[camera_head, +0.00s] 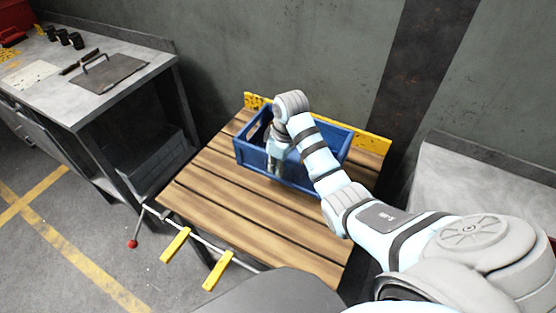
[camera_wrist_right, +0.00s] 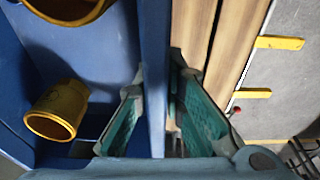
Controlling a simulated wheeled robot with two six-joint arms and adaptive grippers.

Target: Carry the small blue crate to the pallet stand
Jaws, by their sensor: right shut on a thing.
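The small blue crate (camera_head: 323,173) sits at the back of a wooden-slatted stand (camera_head: 220,180), which I take to be the pallet stand, against its yellow back edge. My right gripper (camera_head: 277,168) reaches down at the crate's front wall. In the right wrist view my right gripper (camera_wrist_right: 155,118) has one finger inside and one outside the blue crate wall (camera_wrist_right: 155,60), shut on it. Two yellow cup-like parts, one of them here (camera_wrist_right: 58,110), lie inside the crate. The arm hides part of the crate in the head view. My left gripper is not in view.
A grey workbench (camera_head: 60,95) with a flat plate (camera_head: 108,73) and small dark cups stands at the left. Yellow handles (camera_head: 175,245) and a red-knobbed bar are at the stand's front edge. The front slats are bare. A grey surface (camera_head: 480,200) is at the right.

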